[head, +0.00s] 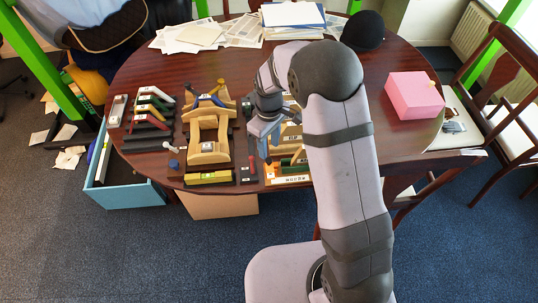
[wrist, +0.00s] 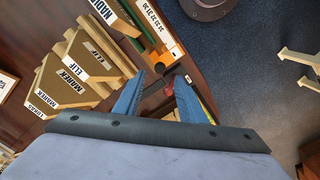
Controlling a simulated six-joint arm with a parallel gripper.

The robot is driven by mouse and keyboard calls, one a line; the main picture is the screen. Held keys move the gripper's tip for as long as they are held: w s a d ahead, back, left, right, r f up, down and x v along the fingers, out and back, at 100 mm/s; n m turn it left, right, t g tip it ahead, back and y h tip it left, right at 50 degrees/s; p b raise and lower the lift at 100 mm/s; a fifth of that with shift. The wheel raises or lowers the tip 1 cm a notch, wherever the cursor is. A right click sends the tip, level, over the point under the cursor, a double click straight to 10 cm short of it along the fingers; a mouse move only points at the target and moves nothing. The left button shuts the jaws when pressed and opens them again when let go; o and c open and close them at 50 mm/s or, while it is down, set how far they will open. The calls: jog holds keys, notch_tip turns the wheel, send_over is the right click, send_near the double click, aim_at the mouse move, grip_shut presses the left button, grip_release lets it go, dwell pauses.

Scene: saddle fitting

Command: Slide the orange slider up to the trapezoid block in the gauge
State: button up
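My gripper (wrist: 160,78) is in the wrist view with its two blue fingers apart. A small red piece (wrist: 169,89) shows between them; I cannot tell whether it touches a finger. In the head view my gripper (head: 263,142) hangs over the table's front edge area, beside the labelled wooden pieces. A wooden gauge with a white number strip (wrist: 160,22) lies just beyond the fingertips in the wrist view. An orange-tan piece (wrist: 174,50) is at its near end; I cannot tell whether this is the slider. The trapezoid block is not clearly identifiable.
Name-labelled wooden blocks (wrist: 72,86) stand left of the fingers in the wrist view. In the head view a wooden saddle frame (head: 207,157), a yellow bar (head: 208,178) and coloured bars lie to the left. A pink box (head: 414,95) stands at the right. Papers lie at the back.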

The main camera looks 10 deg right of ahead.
aim_at(270, 159)
jog(key=shift+f+p, duration=0.95)
jog(key=shift+f, duration=2.15)
jog(key=shift+d, duration=0.1)
grip_shut()
